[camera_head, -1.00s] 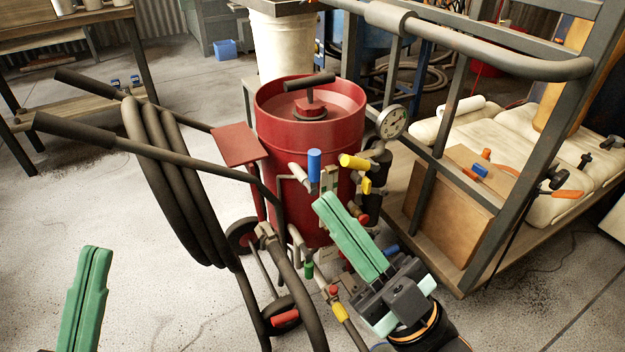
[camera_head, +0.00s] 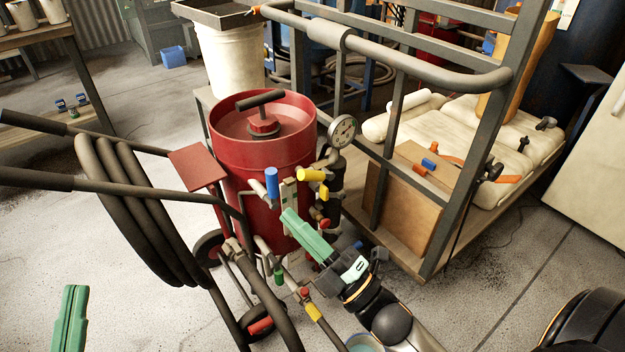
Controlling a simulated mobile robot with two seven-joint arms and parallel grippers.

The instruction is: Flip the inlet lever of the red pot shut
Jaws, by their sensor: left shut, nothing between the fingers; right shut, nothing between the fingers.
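The red pot (camera_head: 235,150) stands upright in the middle of the view, with valves and pipes on its front right side. A blue-handled lever (camera_head: 272,184) points up there. A yellow-handled lever (camera_head: 311,174) lies roughly level beside it; which is the inlet lever I cannot tell. My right gripper (camera_head: 287,214) is shut and empty, its green fingers just below these two handles; whether it touches the pipework is unclear. My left gripper (camera_head: 76,290) is shut and empty at the bottom left, far from the pot. The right fingers hide part of the lower piping.
A pressure gauge (camera_head: 342,131) sits right of the pot. Black hose coils (camera_head: 135,215) hang on the cart handles at left. A grey-framed trolley (camera_head: 460,190) with pale sacks stands close on the right. Lower hoses carry a green handle (camera_head: 278,276). Floor is clear at left.

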